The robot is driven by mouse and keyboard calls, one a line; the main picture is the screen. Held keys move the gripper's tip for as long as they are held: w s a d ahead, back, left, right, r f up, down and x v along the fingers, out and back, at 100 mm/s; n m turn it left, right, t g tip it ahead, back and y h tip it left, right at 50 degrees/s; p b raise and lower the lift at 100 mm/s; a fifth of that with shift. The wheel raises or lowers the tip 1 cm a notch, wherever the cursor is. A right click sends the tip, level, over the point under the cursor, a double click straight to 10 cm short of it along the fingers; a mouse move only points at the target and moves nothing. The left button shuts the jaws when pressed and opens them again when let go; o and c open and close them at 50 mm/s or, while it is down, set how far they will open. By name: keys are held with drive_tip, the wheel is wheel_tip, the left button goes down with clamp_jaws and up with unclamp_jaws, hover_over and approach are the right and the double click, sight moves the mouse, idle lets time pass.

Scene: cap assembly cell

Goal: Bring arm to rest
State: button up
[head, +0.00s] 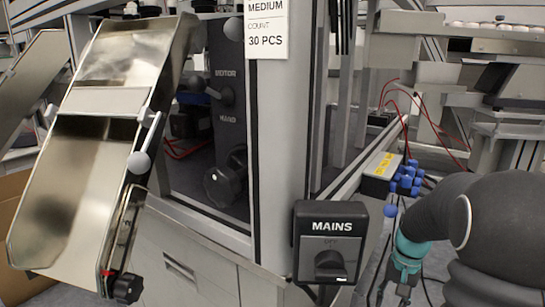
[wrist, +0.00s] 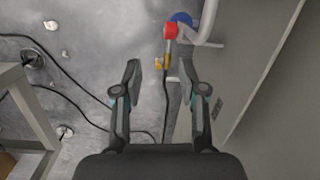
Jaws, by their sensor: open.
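My arm comes in at the lower right of the head view, with teal bands on it and its end pointing down. My gripper (wrist: 160,75) shows in the wrist view with its two dark fingers spread apart and nothing between them. It hangs over the grey floor (wrist: 90,65).
A black MAINS switch box (head: 331,242) sits on the cell's front, left of my arm. A steel chute (head: 75,195) slopes down at the left. A red-and-blue fitting on a pipe (wrist: 171,31) stands beyond my fingers. Black cables (wrist: 65,70) cross the floor.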

drive_tip(key=s+a+r+n+t+p, duration=0.2)
drive_tip(key=s+a+r, duration=0.4)
drive_tip(key=s+r, duration=0.3)
drive_tip(key=s+a+r+n+t+h+p, duration=0.1)
drive_tip(key=s+a+r+n+t+p, duration=0.2)
drive_tip(key=s+a+r, duration=0.4)
wheel_tip(320, 180, up, 4)
drive_tip(key=s+t, duration=0.1)
drive_tip(key=s, duration=0.1)
drive_tip(key=shift+s+a+r+t, duration=0.2)
drive_tip(key=shift+s+a+t, duration=0.1)
drive_tip(key=shift+s+t, duration=0.1)
idle(1.0)
